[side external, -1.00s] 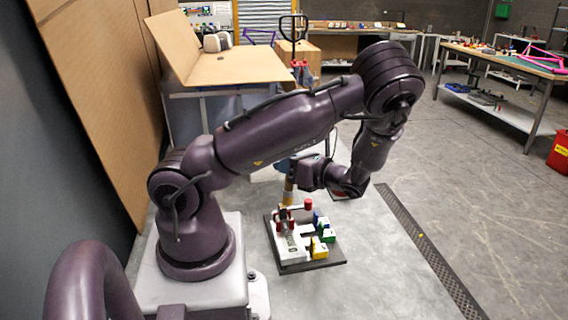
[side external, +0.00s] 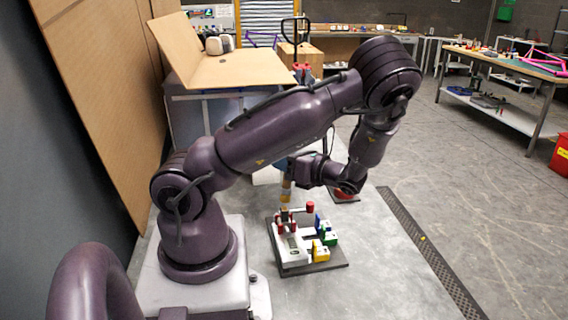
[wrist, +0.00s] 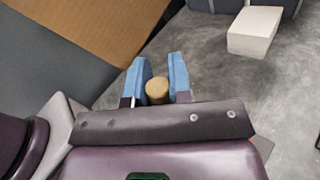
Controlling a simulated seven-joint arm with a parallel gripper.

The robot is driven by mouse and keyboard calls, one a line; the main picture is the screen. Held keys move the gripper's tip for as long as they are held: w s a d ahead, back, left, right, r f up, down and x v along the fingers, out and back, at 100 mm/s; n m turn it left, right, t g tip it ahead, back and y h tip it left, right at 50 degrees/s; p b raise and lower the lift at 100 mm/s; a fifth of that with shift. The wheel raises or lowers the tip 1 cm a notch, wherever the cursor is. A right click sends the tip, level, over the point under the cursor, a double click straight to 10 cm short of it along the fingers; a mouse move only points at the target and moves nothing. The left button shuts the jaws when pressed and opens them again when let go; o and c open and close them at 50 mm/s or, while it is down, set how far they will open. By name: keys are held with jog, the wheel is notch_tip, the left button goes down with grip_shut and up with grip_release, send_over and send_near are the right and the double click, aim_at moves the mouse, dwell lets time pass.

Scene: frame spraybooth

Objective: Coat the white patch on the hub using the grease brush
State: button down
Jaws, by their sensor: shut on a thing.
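My gripper (side external: 284,166) has blue fingers, and they are closed around the brush (side external: 287,183), which has a tan wooden handle. In the wrist view the round end of the brush handle (wrist: 157,90) sits between the two blue fingers (wrist: 156,78). In the side view the brush hangs about upright, with its lower end above or behind the far left part of a fixture board (side external: 322,268). I cannot tell whether it touches anything. I cannot pick out the hub or its white patch for certain.
The dark board carries a white block (side external: 291,250), a red-topped post (side external: 310,208), and blue, green and yellow (side external: 320,253) blocks. A red item (side external: 345,197) lies behind my wrist. A pale box (wrist: 255,31) stands farther off. The grey tabletop right of the board is clear.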

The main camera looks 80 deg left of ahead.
jog(key=shift+r, duration=2.5)
jog(key=w+d+f+m+t+y, duration=0.1)
jog(key=w+d+f+m+t, duration=0.1)
jog(key=w+d+m+t, duration=1.4)
jog(key=w+d+t, duration=0.5)
jog(key=d+t, duration=0.1)
jog(key=d, duration=0.1)
jog(key=shift+w+d+t+y, duration=0.3)
jog(key=shift+w+d, duration=0.05)
jog(key=shift+w, duration=0.05)
